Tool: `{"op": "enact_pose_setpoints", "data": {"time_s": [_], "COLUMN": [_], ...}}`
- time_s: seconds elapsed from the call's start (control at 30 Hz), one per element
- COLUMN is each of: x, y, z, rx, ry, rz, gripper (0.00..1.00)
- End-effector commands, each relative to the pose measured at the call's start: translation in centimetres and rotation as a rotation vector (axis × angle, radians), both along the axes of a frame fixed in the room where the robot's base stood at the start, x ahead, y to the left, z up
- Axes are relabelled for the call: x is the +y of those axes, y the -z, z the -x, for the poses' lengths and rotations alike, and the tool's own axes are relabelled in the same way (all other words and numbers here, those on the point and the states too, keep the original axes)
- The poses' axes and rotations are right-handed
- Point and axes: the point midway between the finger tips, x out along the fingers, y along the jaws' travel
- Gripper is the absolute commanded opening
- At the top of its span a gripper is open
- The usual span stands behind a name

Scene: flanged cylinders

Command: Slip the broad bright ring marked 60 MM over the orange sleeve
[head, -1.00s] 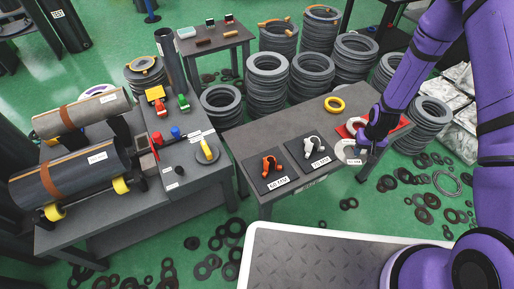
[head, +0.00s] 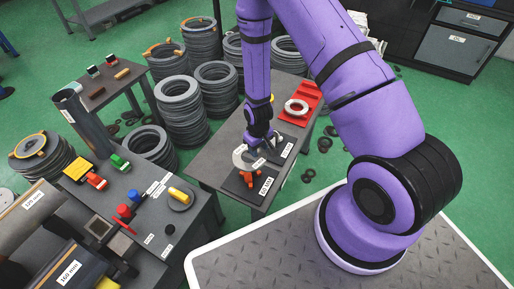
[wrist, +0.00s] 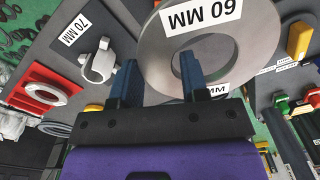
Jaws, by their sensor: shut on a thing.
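My gripper (head: 262,143) is shut on the rim of a broad bright ring (head: 240,159). In the wrist view the ring (wrist: 153,62) carries a 60 MM label, and one finger of my gripper (wrist: 160,77) is inside its hole, the other outside. The orange sleeve (head: 249,180) stands on a dark pad with a 60 MM label, just in front of and partly below the ring. The ring covers part of it. In the wrist view I cannot make the sleeve out. Whether ring and sleeve touch, I cannot tell.
A white sleeve (wrist: 100,62) stands on the neighbouring 70 MM pad, close beside my gripper. A red tray (head: 311,91) with another bright ring (head: 296,107) lies farther back on the table. A bench with a yellow knob (head: 180,195) and coloured switches is at left.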

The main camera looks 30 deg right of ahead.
Motion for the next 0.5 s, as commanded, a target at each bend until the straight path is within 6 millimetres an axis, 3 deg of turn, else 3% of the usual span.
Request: {"op": "enact_pose_setpoints", "data": {"time_s": [0.27,0.5], "x": [0.0,0.0], "y": [0.1,1.5], "z": [0.0,0.0], "rx": [0.000,0.001], "ry": [-0.003,-0.003], "rz": [-0.002,-0.002], "gripper": [0.00,0.00]}}
